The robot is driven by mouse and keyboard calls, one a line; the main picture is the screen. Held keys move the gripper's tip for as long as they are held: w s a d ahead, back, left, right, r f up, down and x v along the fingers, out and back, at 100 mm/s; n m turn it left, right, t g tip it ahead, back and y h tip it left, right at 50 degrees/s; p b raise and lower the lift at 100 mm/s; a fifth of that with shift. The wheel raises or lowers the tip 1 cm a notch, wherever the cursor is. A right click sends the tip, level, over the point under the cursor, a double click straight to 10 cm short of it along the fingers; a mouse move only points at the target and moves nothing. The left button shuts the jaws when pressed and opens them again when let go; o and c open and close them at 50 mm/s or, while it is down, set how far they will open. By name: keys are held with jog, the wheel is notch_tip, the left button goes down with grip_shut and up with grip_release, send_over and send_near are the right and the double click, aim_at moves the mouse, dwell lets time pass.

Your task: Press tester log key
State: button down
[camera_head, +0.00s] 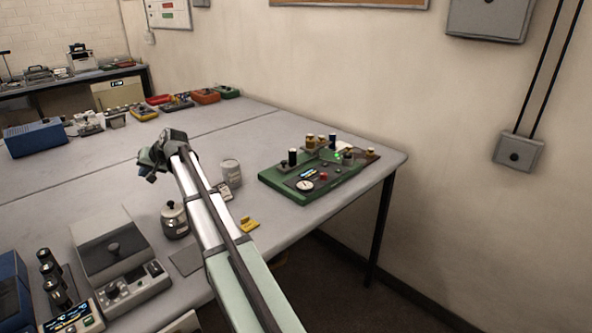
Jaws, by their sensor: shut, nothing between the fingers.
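A green tester-like panel (275,186) sits near the right end of the table. It carries a round white dial (305,185), a small lit display (309,173), a red button (323,177), a lit green spot (338,155) and several black and brass posts. I cannot read any labels, so I cannot tell which key is the log key. My gripper (148,168) is at the far end of my arm, above the table, left of the panel and apart from it. It is shut and holds nothing. The fingertips are small and partly unclear.
A pale cylinder (231,173), a metal jar (174,220) and a yellow block (249,225) stand near my arm. A grey instrument (122,262) is at lower left. A wall borders the right.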

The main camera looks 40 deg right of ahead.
jog(key=s+d+h, duration=0.1)
jog(key=s+d, duration=0.3)
jog(key=d, duration=1.3)
notch_tip(320, 180, up, 4)
jog(key=m+h, duration=0.2)
jog(key=m, duration=0.1)
send_over(341, 171)
jog(key=shift+f, duration=0.15)
jog(key=shift+f, duration=4.4)
jog(key=shift+f, duration=0.2)
jog(key=shift+f, duration=0.25)
